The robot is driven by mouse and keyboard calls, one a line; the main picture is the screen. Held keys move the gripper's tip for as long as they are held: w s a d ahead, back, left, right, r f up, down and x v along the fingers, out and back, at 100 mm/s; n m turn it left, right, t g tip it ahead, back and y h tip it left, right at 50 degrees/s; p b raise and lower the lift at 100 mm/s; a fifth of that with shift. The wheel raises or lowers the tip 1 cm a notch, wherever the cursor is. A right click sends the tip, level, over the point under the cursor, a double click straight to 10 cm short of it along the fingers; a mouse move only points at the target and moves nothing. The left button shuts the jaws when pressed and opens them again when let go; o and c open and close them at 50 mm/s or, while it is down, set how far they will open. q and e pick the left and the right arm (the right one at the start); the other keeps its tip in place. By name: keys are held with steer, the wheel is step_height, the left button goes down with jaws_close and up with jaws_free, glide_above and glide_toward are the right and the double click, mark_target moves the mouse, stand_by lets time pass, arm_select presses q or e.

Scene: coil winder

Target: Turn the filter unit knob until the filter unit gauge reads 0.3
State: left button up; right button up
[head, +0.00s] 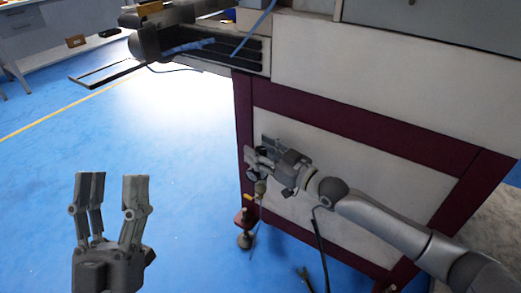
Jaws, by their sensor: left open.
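My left gripper (112,190) is upright at the lower left, open and empty, with blue floor behind it. My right gripper (257,157) reaches in from the right to the near-left corner post of the machine. Its fingers are around or in front of a small dark part there; whether they touch it is too small to tell. Just below the fingers, small fittings (246,217) in yellow, red and metal hang along the post, perhaps part of the filter unit. The filter unit knob and gauge cannot be made out; the gripper may hide them.
The machine has a dark red frame (370,127) with pale panels (395,75). A slotted tray (238,55) with a blue strip juts out at its upper left. A dark cable hangs below my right wrist. A desk (40,35) stands far left.

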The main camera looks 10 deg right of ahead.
steer(key=v, duration=1.2)
